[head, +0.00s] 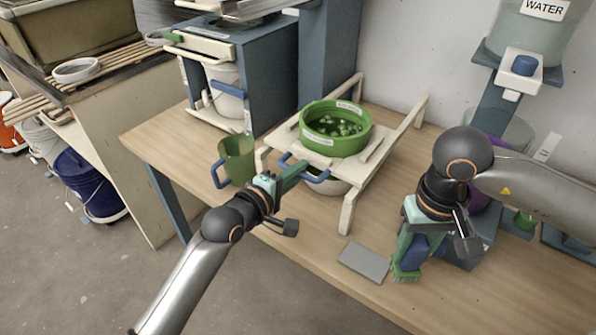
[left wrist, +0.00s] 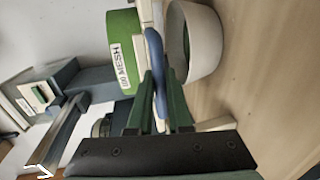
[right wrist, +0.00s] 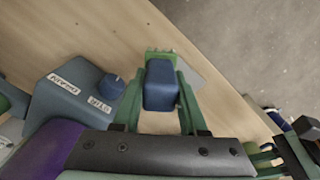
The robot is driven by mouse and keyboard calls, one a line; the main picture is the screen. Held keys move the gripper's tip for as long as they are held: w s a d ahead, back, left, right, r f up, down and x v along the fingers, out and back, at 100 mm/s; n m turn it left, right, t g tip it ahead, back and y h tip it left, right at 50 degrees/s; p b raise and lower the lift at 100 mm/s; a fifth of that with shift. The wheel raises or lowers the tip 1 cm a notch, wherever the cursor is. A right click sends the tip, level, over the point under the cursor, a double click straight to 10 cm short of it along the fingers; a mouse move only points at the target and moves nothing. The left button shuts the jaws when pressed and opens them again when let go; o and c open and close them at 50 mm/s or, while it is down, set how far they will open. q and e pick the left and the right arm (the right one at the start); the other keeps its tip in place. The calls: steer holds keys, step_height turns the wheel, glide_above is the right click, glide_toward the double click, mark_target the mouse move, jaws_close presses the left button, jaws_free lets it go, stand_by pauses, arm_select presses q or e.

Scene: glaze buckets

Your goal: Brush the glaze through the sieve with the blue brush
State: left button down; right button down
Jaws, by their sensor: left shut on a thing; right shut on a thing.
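The green sieve (head: 348,140) rests on a pale wooden stand (head: 349,208) and holds dark green glaze with lighter lumps (head: 338,123). It also shows in the left wrist view (left wrist: 124,80), labelled 100 MESH. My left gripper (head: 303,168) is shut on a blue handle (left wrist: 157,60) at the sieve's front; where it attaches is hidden. A white bucket (left wrist: 204,42) stands below the sieve. My right gripper (head: 411,250) is shut on the blue brush (right wrist: 160,88), whose green bristles (head: 405,274) point down near the table's front edge, apart from the sieve.
A grey plate (head: 364,262) lies on the table beside the brush. A green jug (head: 237,158) with a blue handle stands left of the stand. A blue-grey cabinet (head: 270,92) is at the back left. A water tank (head: 525,45) is at upper right. The front left table is clear.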

stand_by(0.8)
arm_select(q)
steer(key=shift+w+d+r+p, duration=0.1)
steer(key=shift+w+p, duration=0.05)
steer(key=shift+p, duration=0.4)
arm_select(e)
steer(key=shift+r, duration=0.55)
arm_select(q)
steer(key=shift+w+d+p, duration=0.1)
steer(key=shift+p, duration=0.2)
arm_select(e)
steer(key=shift+r, duration=0.3)
steer(key=shift+f, duration=0.1)
arm_select(q)
steer(key=c, duration=0.8)
jaws_free()
steer(key=shift+c, duration=0.2)
steer(key=p+v, duration=0.1)
steer(key=v, duration=1.1)
arm_select(e)
steer(key=shift+r, duration=0.6)
